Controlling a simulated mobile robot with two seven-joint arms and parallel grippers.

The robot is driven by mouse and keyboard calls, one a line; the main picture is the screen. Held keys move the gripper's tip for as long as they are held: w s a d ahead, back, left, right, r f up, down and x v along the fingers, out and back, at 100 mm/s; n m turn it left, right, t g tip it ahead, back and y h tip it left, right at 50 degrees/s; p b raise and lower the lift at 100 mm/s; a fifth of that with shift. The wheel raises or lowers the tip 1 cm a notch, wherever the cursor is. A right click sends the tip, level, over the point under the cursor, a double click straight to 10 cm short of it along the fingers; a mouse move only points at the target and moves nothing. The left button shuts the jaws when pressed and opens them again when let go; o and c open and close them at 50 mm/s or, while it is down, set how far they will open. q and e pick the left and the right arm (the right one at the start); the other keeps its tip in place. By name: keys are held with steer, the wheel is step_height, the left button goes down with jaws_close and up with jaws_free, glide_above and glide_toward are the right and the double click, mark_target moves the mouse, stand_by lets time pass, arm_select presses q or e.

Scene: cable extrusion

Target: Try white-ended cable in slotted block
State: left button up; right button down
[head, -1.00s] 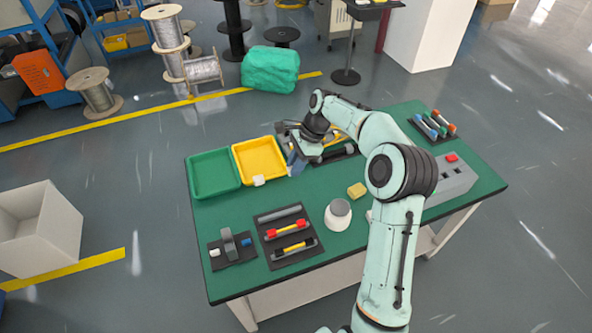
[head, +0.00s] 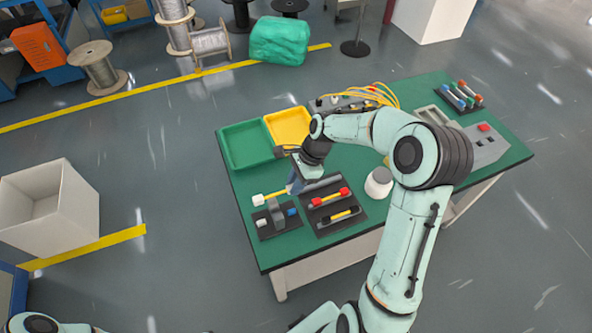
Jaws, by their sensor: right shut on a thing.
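My right gripper (head: 294,186) is shut on the white-ended cable. The cable's white end (head: 258,200) points left, and a short yellow stretch (head: 276,194) shows between it and the jaws. The grey slotted block (head: 276,212) stands upright on a dark mat (head: 288,228) at the table's front left. The held cable appears just behind or above the block's top; whether it touches the slot cannot be told. A white piece (head: 262,222) and a blue piece (head: 292,212) lie on either side of the block. The gripper and wrist hide the cable's other end. My left gripper is out of view.
A second dark mat holds a red-ended cable (head: 331,198) and a black-ended one (head: 340,216), right of the block. Green (head: 245,145) and yellow (head: 288,126) trays lie behind. A white-topped round container (head: 379,182) stands to the right.

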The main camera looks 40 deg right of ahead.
steer(key=shift+s+a+f, duration=0.15)
steer(key=shift+a, duration=0.2)
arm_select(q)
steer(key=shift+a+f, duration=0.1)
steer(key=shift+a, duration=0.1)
arm_select(e)
steer(key=shift+f, duration=0.1)
steer(key=shift+s+f+b, duration=0.1)
steer(key=shift+f+b, duration=0.3)
steer(key=shift+f, duration=0.25)
steer(key=shift+f+b, duration=1)
steer(key=shift+f, duration=1)
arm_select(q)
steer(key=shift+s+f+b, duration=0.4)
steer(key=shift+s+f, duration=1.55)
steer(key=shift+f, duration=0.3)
arm_select(e)
steer(key=shift+f, duration=0.95)
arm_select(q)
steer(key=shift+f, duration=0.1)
arm_select(e)
steer(key=shift+f, duration=0.4)
steer(key=c, duration=0.9)
jaws_free()
steer(key=shift+d, duration=0.1)
